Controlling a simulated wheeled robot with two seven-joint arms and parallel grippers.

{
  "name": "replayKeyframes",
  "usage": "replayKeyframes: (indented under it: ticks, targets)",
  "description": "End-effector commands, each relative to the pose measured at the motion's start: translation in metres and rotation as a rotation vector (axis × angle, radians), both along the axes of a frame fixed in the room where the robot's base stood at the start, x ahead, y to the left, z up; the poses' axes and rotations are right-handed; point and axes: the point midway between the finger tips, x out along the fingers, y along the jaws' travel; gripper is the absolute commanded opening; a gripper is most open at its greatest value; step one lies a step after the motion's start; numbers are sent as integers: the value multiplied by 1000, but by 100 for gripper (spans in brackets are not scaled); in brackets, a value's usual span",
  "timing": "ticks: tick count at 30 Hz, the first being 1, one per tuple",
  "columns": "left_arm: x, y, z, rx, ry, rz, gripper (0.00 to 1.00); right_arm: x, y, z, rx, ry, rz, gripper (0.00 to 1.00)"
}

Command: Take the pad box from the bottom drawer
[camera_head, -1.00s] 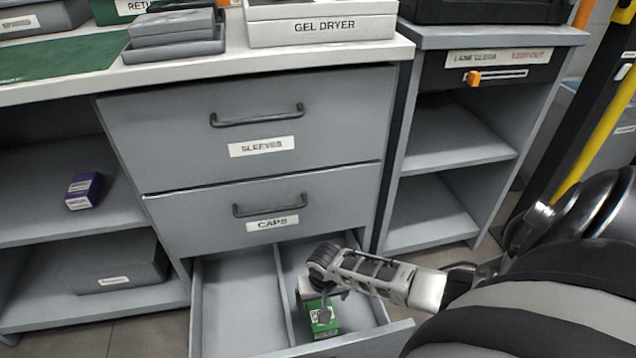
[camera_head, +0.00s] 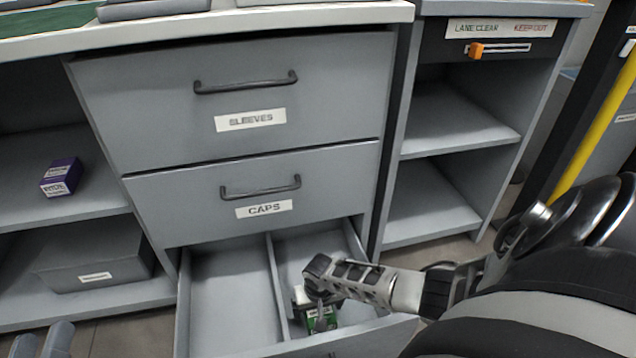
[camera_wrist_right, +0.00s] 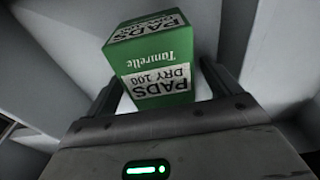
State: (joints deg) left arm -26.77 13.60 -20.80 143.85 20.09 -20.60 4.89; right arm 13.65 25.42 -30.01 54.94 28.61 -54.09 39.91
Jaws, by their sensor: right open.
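The green pad box (camera_head: 322,321) sits in the right compartment of the open bottom drawer (camera_head: 228,305), near the front. In the right wrist view the pad box (camera_wrist_right: 158,60) shows white "PADS DRY 100" labels and lies between the two fingers, with a gap visible beside it. My right gripper (camera_head: 314,306) is open, reaches down into the drawer and partly hides the box in the head view.
The closed SLEEVES drawer (camera_head: 246,90) and CAPS drawer (camera_head: 258,190) are above the open one. A divider (camera_head: 275,290) splits the open drawer; its left compartment is empty. A purple box (camera_head: 62,177) and a grey bin (camera_head: 95,262) stand on the left shelves.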

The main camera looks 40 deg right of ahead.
Motion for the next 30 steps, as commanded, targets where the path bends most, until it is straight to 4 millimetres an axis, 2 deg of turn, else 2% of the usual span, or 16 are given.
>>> replayKeyframes:
  ticks: [3,6,9,16,19,24,30]
  targets:
    - [0,0,0,1,1,0,36,0,0,1,1,0,0,89]
    - [0,0,0,1,2,-1,36,0,0,1,1,0,0,61]
    - [0,0,0,1,2,0,36,0,0,1,1,0,0,38]
    - [0,0,1,0,1,0,36,0,0,2,0,-1,0,38]
    - [0,-1,5,-3,11,-6,36,1,0,8,0,-1,0,38]
    - [-17,-4,-21,-25,238,-23,36,1,0,38,2,-3,-1,38]
    - [-16,3,-27,135,244,9,36,1,0,80,1,-3,0,38]
